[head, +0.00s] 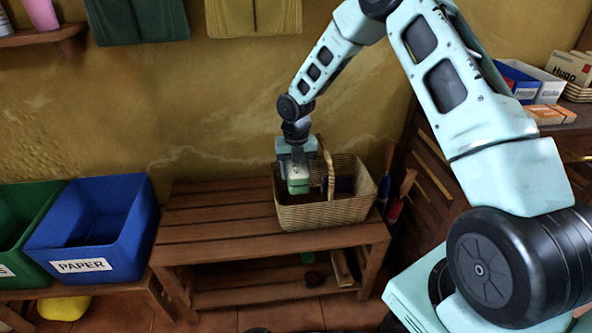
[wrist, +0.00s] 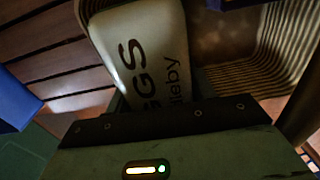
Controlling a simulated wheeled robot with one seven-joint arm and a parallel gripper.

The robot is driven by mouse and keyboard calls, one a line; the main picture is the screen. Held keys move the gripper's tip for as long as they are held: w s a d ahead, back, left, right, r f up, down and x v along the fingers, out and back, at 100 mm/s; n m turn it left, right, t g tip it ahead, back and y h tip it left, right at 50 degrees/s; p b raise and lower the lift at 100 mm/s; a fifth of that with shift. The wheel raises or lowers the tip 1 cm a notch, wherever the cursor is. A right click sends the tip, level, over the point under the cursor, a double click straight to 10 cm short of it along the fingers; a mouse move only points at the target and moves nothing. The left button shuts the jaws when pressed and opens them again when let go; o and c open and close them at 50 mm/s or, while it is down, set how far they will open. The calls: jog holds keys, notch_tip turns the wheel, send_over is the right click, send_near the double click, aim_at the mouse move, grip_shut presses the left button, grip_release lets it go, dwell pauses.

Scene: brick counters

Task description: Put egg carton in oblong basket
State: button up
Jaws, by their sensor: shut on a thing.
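The oblong basket (head: 325,212) is woven tan wicker with an upright handle and stands on a slatted wooden bench. My gripper (head: 297,176) points down at the left part of the basket's opening, left of the handle. It is shut on the egg carton (wrist: 140,42), a pale box with dark "GGS" lettering in the wrist view. A small green block (head: 299,186) shows at the gripper's lower end in the head view. The basket's ribbed wall (wrist: 285,45) shows right of the carton in the wrist view. I cannot tell whether the carton touches the basket floor.
The wooden bench (head: 215,215) has bare slats left of the basket. A blue PAPER bin (head: 95,240) and a green bin (head: 25,215) stand further left. A dark item (head: 344,185) lies in the basket's right part. A dark wooden cabinet (head: 425,185) stands to the right.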

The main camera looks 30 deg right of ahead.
jog(key=b, duration=1.2)
send_near(296, 198)
jog(key=shift+s+a+f, duration=0.35)
jog(key=shift+s+f, duration=0.25)
jog(key=shift+f, duration=0.35)
jog(key=shift+s+a+f, duration=0.35)
jog(key=shift+s+f, duration=0.2)
jog(key=shift+f, duration=0.45)
jog(key=shift+s+a+f, duration=0.35)
jog(key=shift+s+f, duration=0.25)
jog(key=shift+f, duration=0.35)
jog(key=o, duration=1)
jog(key=shift+o, duration=0.2)
notch_tip(296, 198, up, 18)
jog(key=p, duration=0.7)
jog(key=shift+f, duration=0.25)
